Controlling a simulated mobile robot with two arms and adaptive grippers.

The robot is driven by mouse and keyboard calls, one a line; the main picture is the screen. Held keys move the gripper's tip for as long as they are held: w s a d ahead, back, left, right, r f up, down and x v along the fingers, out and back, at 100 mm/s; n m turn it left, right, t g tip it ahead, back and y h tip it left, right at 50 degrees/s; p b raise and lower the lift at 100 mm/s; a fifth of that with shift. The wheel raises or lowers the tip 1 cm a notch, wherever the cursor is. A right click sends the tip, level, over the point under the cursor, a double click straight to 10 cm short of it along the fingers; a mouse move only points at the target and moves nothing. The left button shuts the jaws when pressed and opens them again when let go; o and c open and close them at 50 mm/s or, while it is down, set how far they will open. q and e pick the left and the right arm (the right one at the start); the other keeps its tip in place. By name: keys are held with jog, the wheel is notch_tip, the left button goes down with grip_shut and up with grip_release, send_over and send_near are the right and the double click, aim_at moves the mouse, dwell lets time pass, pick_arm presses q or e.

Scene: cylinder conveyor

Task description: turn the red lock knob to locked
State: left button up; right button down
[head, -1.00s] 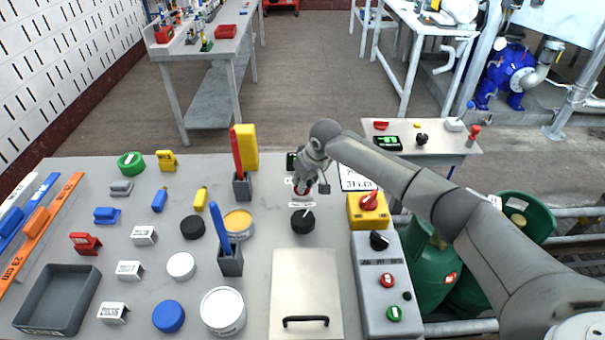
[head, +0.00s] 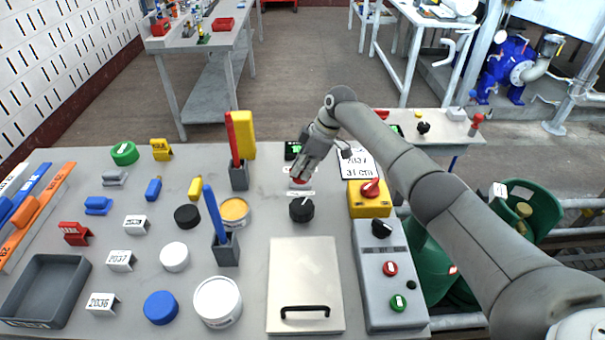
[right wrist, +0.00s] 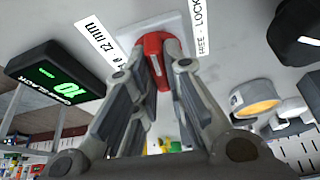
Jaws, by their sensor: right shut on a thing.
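The red lock knob (head: 299,181) sits on a pale base plate at the back middle of the bench, mostly covered by my gripper in the head view. In the right wrist view the red knob (right wrist: 154,45) stands between my two fingers, beside a label (right wrist: 203,27) reading "FREE - LOCK". My right gripper (head: 300,173) is shut on the knob, reaching down to it at a slant. The fingers (right wrist: 158,68) touch it on both sides. Which way the knob points I cannot tell. My left gripper is not in view.
A black display (head: 293,150) stands just behind the knob, and a black dial (head: 301,209) in front. A yellow box with a red switch (head: 370,188) is to the right. A pen holder (head: 239,177) with a red and a yellow item is to the left.

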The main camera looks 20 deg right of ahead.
jog(key=shift+n+g+b, duration=0.3)
jog(key=shift+n+b, duration=0.2)
jog(key=shift+n, duration=0.2)
jog(key=c, duration=1.5)
grip_release()
jog(key=shift+r, duration=0.1)
jog(key=v, duration=1.1)
jog(key=shift+d+r, duration=0.25)
jog(key=shift+r, duration=0.1)
